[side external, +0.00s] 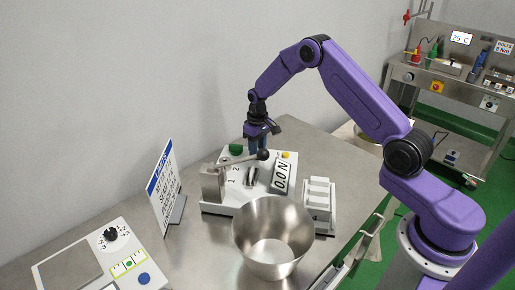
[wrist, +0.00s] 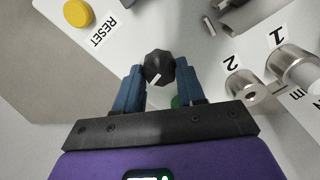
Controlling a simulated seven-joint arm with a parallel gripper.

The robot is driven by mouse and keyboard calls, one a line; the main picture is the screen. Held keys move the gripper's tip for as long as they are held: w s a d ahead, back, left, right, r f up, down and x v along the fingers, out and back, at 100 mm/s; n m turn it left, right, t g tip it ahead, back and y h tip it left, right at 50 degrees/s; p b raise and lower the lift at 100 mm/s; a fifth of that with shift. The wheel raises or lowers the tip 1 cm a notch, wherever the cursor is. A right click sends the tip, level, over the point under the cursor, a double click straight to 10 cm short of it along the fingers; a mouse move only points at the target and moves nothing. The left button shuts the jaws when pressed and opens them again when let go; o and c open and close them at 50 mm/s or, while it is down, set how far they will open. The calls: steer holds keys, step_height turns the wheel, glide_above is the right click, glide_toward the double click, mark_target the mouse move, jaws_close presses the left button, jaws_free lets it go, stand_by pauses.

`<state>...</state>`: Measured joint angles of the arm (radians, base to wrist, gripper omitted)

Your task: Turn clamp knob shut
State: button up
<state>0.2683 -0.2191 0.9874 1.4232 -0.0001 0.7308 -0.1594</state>
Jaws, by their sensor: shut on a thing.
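The black clamp knob (wrist: 158,66) with a white pointer mark sits between the blue fingertips of my gripper (wrist: 158,74) in the wrist view. My gripper is shut on it, with one finger on each side. In the side view my gripper (side external: 257,147) points down at the back of the white tester (side external: 224,208), and the knob cannot be made out there. Two metal cylinders marked 1 (wrist: 294,66) and 2 (wrist: 246,88) stand right of the knob in the wrist view.
A yellow RESET button (wrist: 77,13) is at upper left in the wrist view. A black-ball lever (side external: 263,154) and a 0.0 N display (side external: 282,176) are on the tester. A steel bowl (side external: 272,237) stands in front, a sign (side external: 164,188) to the left.

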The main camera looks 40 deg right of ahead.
steer(key=shift+m, duration=1.5)
steer(key=o, duration=1)
steer(key=shift+o, duration=0.2)
steer(key=shift+r, duration=0.1)
step_height(320, 180, up, 17)
steer(key=shift+r, duration=0.15)
